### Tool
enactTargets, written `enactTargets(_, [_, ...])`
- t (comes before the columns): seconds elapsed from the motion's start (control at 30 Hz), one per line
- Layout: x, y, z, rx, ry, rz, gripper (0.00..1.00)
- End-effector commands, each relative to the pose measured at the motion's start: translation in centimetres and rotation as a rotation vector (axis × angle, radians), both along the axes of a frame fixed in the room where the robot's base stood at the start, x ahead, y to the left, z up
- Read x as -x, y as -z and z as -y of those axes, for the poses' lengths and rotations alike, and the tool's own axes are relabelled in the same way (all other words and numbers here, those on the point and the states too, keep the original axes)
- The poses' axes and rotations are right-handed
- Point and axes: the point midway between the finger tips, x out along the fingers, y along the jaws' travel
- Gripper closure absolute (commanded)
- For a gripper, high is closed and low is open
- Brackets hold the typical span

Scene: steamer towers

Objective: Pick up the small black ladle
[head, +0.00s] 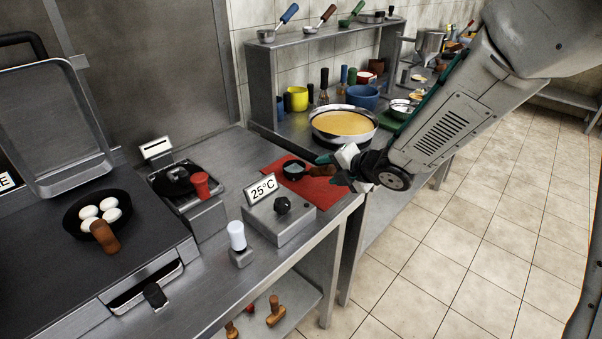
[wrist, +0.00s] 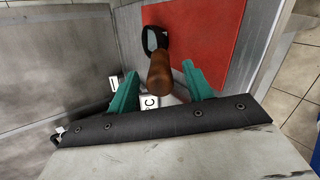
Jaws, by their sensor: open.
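The small black ladle (head: 293,169) lies on a red mat (head: 268,168) on the steel counter, its brown wooden handle pointing right toward my gripper. In the wrist view the ladle (wrist: 153,39) shows its dark bowl at the top, with the handle running down between the two teal fingers. My gripper (head: 333,168) is open at the handle's end. In the wrist view my gripper (wrist: 161,72) has one finger on each side of the handle, with gaps visible. I cannot tell how far the fingertips are above the mat.
A 25°C sign box (head: 281,217) with a black knob stands in front of the mat. A large pan of yellow liquid (head: 343,124) is behind. A white-topped shaker (head: 238,238) and a black pan of eggs (head: 98,213) are to the left. Shelving stands behind.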

Motion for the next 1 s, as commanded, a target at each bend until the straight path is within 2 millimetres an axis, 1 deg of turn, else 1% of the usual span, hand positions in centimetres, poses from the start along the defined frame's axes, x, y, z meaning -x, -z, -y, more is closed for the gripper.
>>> enactTargets(0.1, [0.0, 0.0, 0.0, 0.0, 0.0, 0.0, 0.49])
enactTargets(0.13, [0.0, 0.0, 0.0, 0.0, 0.0, 0.0, 0.55])
enactTargets(0.17, [0.0, 0.0, 0.0, 0.0, 0.0, 0.0, 0.63])
enactTargets(0.2, [0.0, 0.0, 0.0, 0.0, 0.0, 0.0, 0.74])
enactTargets(0.3, [0.0, 0.0, 0.0, 0.0, 0.0, 0.0, 1.0])
enactTargets(0.57, [0.0, -0.2, 0.0, -0.001, 0.0, 0.002, 1.0])
enactTargets(0.67, [0.0, -0.9, 0.0, -0.003, 0.001, 0.003, 1.0])
enactTargets(0.77, [-0.1, -2.4, 0.0, -0.002, -0.001, 0.007, 1.0])
enactTargets(1.0, [0.0, -7.3, 0.0, -0.002, -0.001, 0.007, 1.0])
